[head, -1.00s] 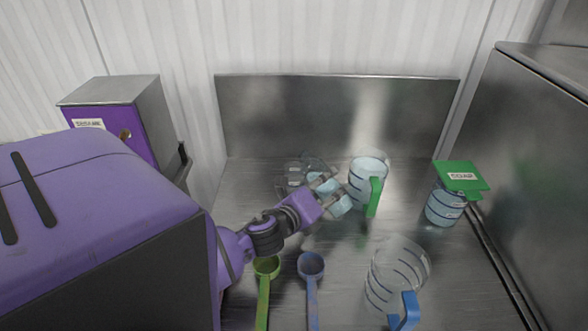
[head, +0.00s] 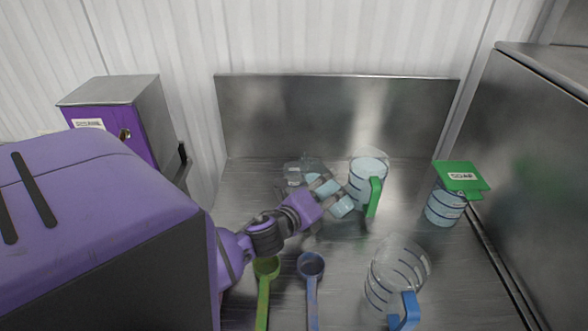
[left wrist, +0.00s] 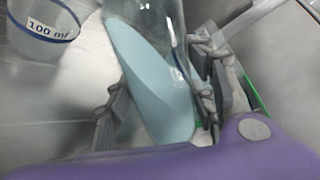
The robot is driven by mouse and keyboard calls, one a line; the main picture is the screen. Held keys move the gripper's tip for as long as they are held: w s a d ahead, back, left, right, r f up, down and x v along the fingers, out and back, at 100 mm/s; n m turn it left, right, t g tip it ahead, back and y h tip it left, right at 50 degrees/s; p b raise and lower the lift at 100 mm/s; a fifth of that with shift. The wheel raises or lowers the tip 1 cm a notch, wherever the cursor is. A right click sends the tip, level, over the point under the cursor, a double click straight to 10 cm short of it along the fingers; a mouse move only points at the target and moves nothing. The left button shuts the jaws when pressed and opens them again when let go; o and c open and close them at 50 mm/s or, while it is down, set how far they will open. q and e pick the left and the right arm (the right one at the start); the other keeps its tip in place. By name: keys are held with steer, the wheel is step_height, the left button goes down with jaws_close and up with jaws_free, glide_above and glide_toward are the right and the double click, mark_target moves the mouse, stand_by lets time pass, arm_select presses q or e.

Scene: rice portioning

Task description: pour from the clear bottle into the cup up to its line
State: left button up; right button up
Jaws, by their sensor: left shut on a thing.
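My left gripper (head: 330,196) is shut on the clear bottle (head: 343,206), which holds light blue liquid. The bottle lies steeply tilted, its base toward the lower right and its neck toward the upper left. In the left wrist view the bottle (left wrist: 152,85) sits between the fingers (left wrist: 165,98), with the liquid slanting along it. The clear cup (head: 293,174) stands left of the bottle's neck. In the left wrist view the cup (left wrist: 45,28) shows a "100 ml" label and a blue line. I cannot tell its liquid level. My right gripper is not in view.
A green-handled pitcher (head: 368,168) with light blue liquid stands close right of the bottle. A green scoop (head: 264,290) and a blue scoop (head: 312,285) lie near the front edge.

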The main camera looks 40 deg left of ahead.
arm_select(q)
steer(key=shift+r, duration=0.1)
steer(key=shift+d+f, duration=0.15)
steer(key=shift+f, duration=0.1)
steer(key=shift+r, duration=0.2)
steer(key=shift+f, duration=0.3)
steer(key=shift+r+n, duration=0.25)
steer(key=shift+n, duration=0.05)
steer(key=shift+f, duration=0.15)
steer(key=shift+r, duration=0.2)
steer(key=shift+d+f, duration=0.1)
steer(key=shift+f, duration=0.1)
steer(key=shift+r, duration=0.2)
steer(key=shift+f, duration=0.15)
